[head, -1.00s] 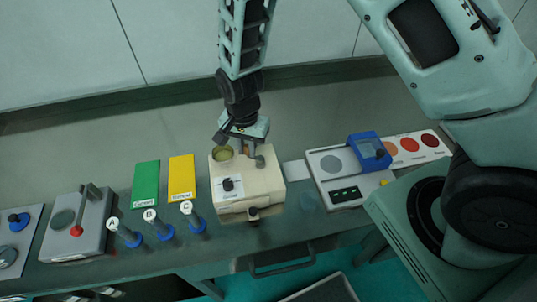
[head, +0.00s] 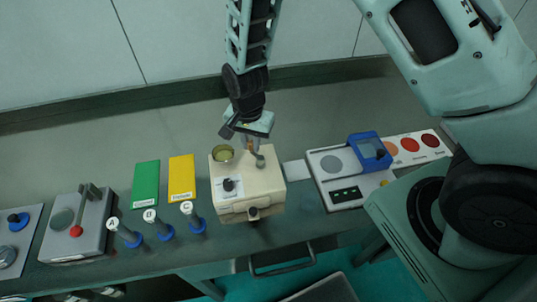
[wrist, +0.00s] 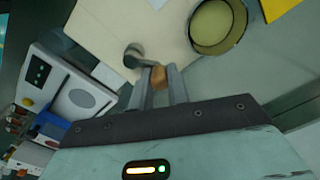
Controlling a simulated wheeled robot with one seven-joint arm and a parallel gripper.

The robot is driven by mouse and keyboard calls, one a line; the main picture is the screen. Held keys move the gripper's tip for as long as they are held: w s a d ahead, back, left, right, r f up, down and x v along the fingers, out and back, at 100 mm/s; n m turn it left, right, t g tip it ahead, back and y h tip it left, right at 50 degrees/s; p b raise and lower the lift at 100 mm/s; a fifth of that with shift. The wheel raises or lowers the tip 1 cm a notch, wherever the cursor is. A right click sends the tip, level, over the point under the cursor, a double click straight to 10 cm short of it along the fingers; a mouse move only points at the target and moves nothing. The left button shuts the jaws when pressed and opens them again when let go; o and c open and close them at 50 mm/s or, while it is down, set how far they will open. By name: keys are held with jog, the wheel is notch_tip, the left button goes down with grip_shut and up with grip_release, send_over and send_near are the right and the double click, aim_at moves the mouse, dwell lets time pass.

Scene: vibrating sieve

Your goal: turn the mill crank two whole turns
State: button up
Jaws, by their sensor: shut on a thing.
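The mill (head: 263,187) is a cream box at the middle of the bench, with a round hopper (head: 222,153) at its back left and a dark knob on top. Its crank (head: 258,160) is a grey arm on a hub at the back right of the top, with an orange-brown handle (wrist: 159,77). My gripper (head: 251,147) is above the back of the mill. In the wrist view its fingers (wrist: 159,86) are closed around the crank handle, and the crank arm runs from there to the hub at the left.
Green (head: 146,184) and yellow (head: 181,178) cards lie left of the mill, with several lettered blue-based holders in front. A grey machine with a red knob (head: 76,231) stands further left. A device with a blue frame (head: 370,151) stands to the right.

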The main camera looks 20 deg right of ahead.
jog(key=shift+w+d+f, duration=0.1)
jog(key=shift+w+d, duration=0.05)
jog(key=shift+d, duration=0.1)
jog(key=shift+d, duration=0.65)
jog(key=shift+s, duration=0.3)
jog(key=shift+s+d, duration=0.55)
jog(key=shift+d, duration=0.05)
jog(key=shift+s+d+r, duration=0.2)
jog(key=shift+s+d, duration=0.3)
jog(key=shift+d, duration=0.1)
